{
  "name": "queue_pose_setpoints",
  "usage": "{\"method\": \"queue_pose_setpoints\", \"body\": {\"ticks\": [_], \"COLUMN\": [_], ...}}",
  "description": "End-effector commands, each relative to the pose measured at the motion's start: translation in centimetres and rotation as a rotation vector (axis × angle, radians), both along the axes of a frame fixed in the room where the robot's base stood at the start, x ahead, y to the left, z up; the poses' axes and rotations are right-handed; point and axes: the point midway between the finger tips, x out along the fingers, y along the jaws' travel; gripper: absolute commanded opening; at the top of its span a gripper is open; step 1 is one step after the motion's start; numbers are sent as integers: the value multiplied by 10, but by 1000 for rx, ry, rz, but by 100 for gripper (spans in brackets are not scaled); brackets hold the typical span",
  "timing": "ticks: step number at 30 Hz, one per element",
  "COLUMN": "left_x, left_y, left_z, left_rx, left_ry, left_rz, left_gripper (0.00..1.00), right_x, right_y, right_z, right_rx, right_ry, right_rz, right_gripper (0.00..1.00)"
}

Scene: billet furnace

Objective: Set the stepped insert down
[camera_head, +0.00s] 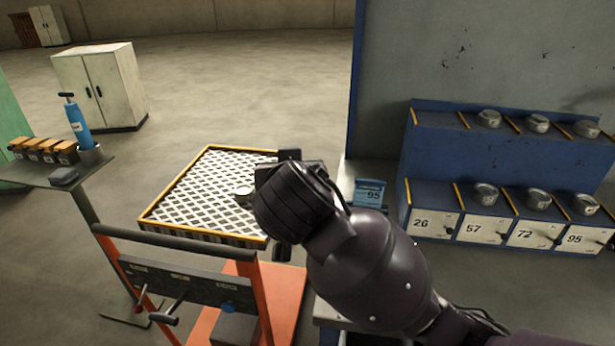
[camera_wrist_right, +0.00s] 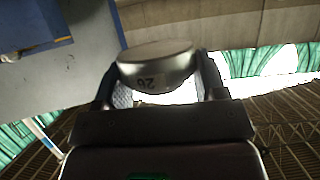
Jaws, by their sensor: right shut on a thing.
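The stepped insert (camera_wrist_right: 157,66) is a round grey metal piece, held between both fingers of my right gripper (camera_wrist_right: 160,82). Dark digits on its side look like 26, upside down in the right wrist view. In the head view only a small part of the insert (camera_head: 243,194) shows, left of my dark right wrist. It appears over the right part of a lattice-topped tray (camera_head: 190,187) with a yellow rim. I cannot tell whether it touches the lattice. My left gripper is not in view.
A blue rack (camera_head: 425,165) at right holds several metal pieces above labels 26, 57, 72 and 95. A side table (camera_head: 40,176) holds a blue bottle (camera_head: 76,122).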

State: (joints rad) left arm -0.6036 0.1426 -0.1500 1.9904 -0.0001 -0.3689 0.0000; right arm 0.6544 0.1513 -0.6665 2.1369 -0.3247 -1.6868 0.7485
Motion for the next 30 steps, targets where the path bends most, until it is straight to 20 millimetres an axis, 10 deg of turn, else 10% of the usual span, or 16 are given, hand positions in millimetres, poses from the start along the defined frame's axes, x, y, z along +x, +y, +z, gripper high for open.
{"method": "queue_pose_setpoints", "body": {"ticks": [30], "left_x": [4], "left_y": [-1], "left_z": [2], "left_rx": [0], "left_ry": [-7], "left_rz": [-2], "left_gripper": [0], "right_x": [-10], "right_y": [-17], "right_z": [-45], "right_rx": [-2], "right_ry": [-2], "right_rz": [584], "right_gripper": [19]}}
